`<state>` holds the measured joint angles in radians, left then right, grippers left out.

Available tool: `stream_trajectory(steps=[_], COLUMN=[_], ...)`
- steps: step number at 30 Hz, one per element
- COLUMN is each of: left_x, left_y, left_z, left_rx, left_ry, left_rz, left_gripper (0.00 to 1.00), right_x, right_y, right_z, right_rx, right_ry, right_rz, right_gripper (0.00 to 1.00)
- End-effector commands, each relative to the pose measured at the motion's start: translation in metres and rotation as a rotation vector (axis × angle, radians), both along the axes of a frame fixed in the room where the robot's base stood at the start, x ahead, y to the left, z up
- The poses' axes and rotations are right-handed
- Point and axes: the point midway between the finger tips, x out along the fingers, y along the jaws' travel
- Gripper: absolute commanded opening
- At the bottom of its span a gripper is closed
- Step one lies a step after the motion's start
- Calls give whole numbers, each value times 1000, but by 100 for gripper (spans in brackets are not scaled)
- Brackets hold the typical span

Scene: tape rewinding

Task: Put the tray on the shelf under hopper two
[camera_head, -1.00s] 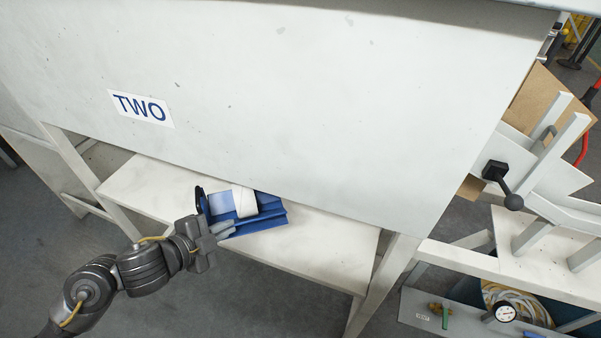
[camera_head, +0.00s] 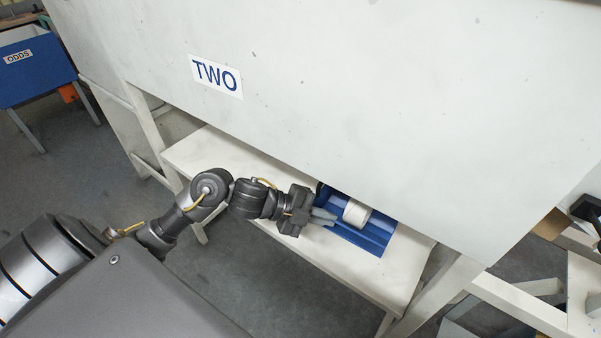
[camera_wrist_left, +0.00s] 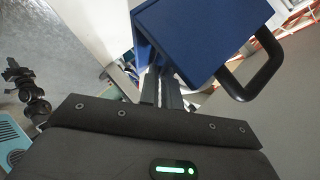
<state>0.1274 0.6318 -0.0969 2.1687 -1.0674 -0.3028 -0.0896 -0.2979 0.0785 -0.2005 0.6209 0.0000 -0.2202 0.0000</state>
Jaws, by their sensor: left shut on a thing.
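The blue tray (camera_head: 373,236) holds a white roll (camera_head: 356,212) and is over the white shelf (camera_head: 240,160) under the hopper (camera_head: 400,110) labelled TWO. My left gripper (camera_head: 318,215) is shut on the tray's left side. The hopper's lower edge hides the tray's far part. I cannot tell whether the tray rests on the shelf or is just above it. In the left wrist view the tray (camera_wrist_left: 205,35) is beyond the fingers (camera_wrist_left: 162,88), with a black handle (camera_wrist_left: 262,75) on its right. My right gripper is not seen in the head view.
A blue bin marked ODDS (camera_head: 35,70) stands at the far left. Pale frame legs (camera_head: 435,295) flank the shelf's right end. Bare shelf lies to the left of the tray. A small dark jointed shape (camera_wrist_left: 32,100) at the left of the wrist view is unclear.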

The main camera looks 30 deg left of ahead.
Motion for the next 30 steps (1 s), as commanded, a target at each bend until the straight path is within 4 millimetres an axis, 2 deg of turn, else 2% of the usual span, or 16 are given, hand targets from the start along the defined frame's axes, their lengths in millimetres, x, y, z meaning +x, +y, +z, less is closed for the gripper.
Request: stream_trajectory(steps=[5,15,23,30], left_x=[1,0,1,0], left_y=[-1,-1,-1,-1], left_z=[-3,-55,-66,-97], left_rx=[-6,-8,-6,-7], left_ry=[5,7,5,6], left_rz=[-36,-32,-32,-31], left_gripper=[0,0,0,0], right_x=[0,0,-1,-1], right_y=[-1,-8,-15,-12], right_z=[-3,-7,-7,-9], right_rx=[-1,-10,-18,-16], right_ry=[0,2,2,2], right_rz=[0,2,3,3], right_gripper=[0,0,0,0])
